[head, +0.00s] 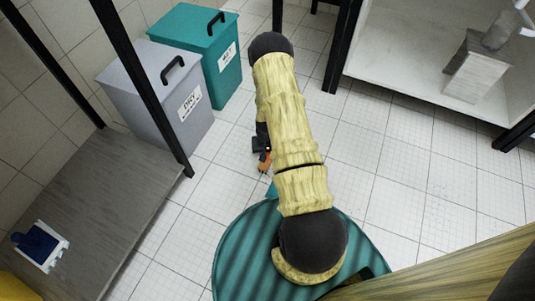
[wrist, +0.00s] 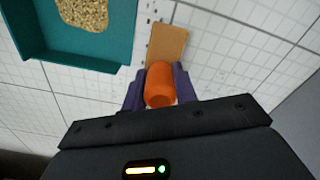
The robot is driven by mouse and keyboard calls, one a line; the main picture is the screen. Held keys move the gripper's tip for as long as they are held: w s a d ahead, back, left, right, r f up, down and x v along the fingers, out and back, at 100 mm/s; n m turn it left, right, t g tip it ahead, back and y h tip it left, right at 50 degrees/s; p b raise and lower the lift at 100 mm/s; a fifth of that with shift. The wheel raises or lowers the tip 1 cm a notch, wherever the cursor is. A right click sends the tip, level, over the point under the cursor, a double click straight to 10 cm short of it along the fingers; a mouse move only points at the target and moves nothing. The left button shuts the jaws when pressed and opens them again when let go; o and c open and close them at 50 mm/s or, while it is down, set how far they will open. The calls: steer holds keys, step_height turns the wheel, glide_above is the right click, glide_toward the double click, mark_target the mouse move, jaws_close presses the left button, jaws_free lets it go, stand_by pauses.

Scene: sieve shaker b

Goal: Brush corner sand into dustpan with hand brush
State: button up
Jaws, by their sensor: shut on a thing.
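My gripper (wrist: 160,88) is shut on the orange handle (wrist: 160,84) of the hand brush, low over the tiled floor. The brush's tan head (wrist: 167,45) points away from the gripper. In the head view the orange handle (head: 264,162) shows just left of my arm, which hides most of the gripper. The teal dustpan (wrist: 125,45) lies at the upper left of the wrist view, beside and apart from the brush head. A patch of tan sand (wrist: 84,14) lies inside it. A few dark specks show on the tiles by the brush head; I cannot tell what they are.
A grey lidded bin (head: 150,95) and a teal lidded bin (head: 205,50) stand at the back left. A grey table (head: 100,190) with dark posts is at left. A white shelf unit (head: 400,60) stands at upper right. The floor (head: 400,170) right of my arm is clear.

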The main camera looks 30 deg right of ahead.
steer(key=shift+a+f, duration=0.1)
steer(key=shift+f, duration=0.6)
steer(key=shift+s+d+r, duration=0.15)
steer(key=shift+s+d, duration=0.15)
steer(key=shift+s, duration=0.05)
steer(key=shift+s, duration=0.1)
steer(key=shift+s+d+p, duration=0.3)
steer(key=shift+p, duration=0.15)
